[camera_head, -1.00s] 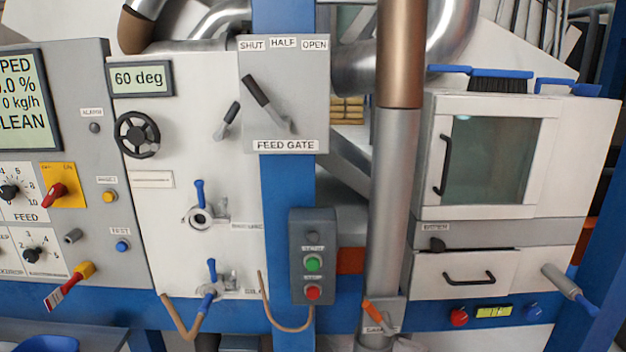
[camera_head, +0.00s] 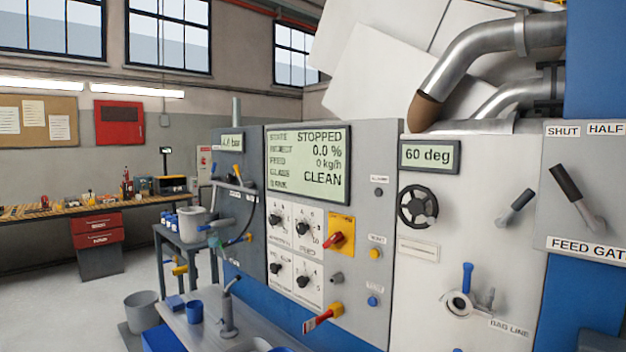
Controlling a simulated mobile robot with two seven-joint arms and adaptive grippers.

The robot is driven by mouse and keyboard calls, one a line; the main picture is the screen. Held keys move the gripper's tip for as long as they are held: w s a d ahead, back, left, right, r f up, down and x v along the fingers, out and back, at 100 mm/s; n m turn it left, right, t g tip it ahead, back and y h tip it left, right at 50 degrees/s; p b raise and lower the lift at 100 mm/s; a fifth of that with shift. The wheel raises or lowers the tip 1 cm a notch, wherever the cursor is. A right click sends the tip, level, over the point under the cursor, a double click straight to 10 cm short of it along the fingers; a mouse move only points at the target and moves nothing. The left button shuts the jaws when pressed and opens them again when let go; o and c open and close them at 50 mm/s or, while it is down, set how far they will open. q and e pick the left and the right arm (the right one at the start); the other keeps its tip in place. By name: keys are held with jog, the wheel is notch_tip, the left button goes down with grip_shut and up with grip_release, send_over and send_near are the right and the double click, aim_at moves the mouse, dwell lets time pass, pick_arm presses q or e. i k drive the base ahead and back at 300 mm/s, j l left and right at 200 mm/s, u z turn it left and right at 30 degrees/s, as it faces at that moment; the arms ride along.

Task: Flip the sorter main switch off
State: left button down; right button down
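The main switch is most likely the red rotary handle (camera_head: 332,240) on a yellow plate (camera_head: 346,229) on the grey control panel (camera_head: 377,275). Its handle points down and to the left; the small marks on the plate are too blurred to read. The panel's display (camera_head: 308,164) reads STOPPED, 0.0 %, 0 kg/h and CLEAN. Neither of my grippers is in view.
Black knobs (camera_head: 303,228) sit left of the switch, and a yellow button (camera_head: 376,253) right of it. A low table (camera_head: 190,327) with cups stands in front. Open floor lies left.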

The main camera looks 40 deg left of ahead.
aim_at(338, 237)
jog(key=u, duration=0.8)
